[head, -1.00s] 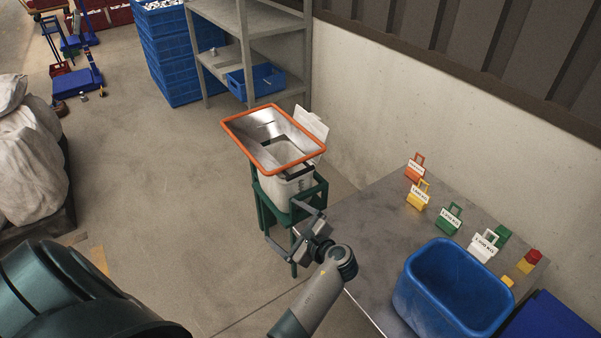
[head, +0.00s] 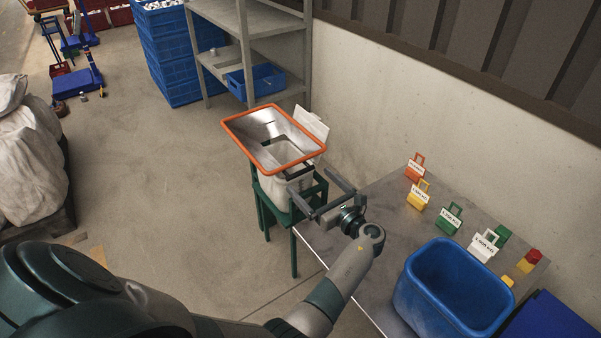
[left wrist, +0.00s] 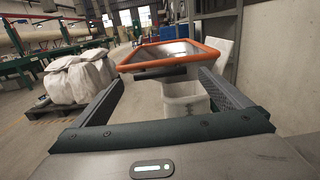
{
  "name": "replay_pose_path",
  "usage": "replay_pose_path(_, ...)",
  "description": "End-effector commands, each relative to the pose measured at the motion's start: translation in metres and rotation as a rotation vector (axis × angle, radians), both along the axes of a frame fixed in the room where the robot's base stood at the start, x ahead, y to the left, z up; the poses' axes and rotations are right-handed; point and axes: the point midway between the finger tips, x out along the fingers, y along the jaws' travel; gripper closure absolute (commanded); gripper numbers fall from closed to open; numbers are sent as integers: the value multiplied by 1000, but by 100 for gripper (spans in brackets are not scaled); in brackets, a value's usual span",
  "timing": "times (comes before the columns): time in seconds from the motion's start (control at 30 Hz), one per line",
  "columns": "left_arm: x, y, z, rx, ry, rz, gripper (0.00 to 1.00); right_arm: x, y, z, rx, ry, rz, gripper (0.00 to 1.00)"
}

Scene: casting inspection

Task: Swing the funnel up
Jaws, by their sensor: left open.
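The funnel (head: 262,131) is a metal hopper with an orange rim. It sits tilted over a pale bin (head: 277,191) on a green stand (head: 265,209). In the left wrist view the funnel (left wrist: 178,50) is straight ahead, with a dark bar (left wrist: 160,72) along its near rim, above the pale bin (left wrist: 184,100). My left gripper (head: 316,188) is open and empty, just in front and to the right of the funnel. In the left wrist view its two fingers (left wrist: 162,92) are wide apart, with the near rim beyond them. My right gripper is not in view.
A metal table (head: 345,222) at the right holds a blue tub (head: 409,287) and several coloured tagged blocks. A wall stands behind it. A grey shelf (head: 241,56) and stacked blue crates (head: 173,60) stand at the back. White sacks (head: 28,160) lie on the left.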

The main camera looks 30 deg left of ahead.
Motion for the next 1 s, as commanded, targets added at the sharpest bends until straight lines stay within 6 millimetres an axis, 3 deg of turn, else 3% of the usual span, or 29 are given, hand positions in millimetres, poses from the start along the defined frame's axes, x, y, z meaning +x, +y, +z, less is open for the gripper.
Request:
replay_pose_path(0.5, 23, 56, -1, 1, -1, 2, 3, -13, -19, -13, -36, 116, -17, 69)
replay_pose_path(0.9, 25, 61, 0, 0, 0, 1, 3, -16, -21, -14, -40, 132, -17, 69)
replay_pose_path(1.0, 25, 61, 0, 0, 0, 1, 27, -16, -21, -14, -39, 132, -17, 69)
